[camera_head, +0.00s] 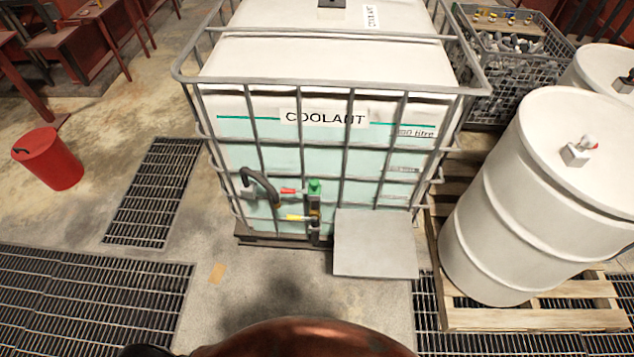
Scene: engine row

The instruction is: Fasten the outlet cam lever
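A white, caged coolant tank (290,160) stands ahead of me, labelled COOLANT, with pale green liquid showing through its front. At its lower front is the outlet, a green-capped fitting (314,200). A red-tipped lever (290,191) and a yellow-tipped lever (298,218) stick out to the left of it. A dark curved hose (262,184) arches just left of these. From here I cannot tell which lever is the cam lever or how firmly it sits. Neither of my grippers is in view.
A grey plate or box (375,243) stands at the tank's front right. White drums (545,195) stand on a wooden pallet (530,318) at right. A wire crate (510,60) is behind. A red bucket (48,158) is at left. Floor grates (152,190) lie around; bare floor lies before the tank.

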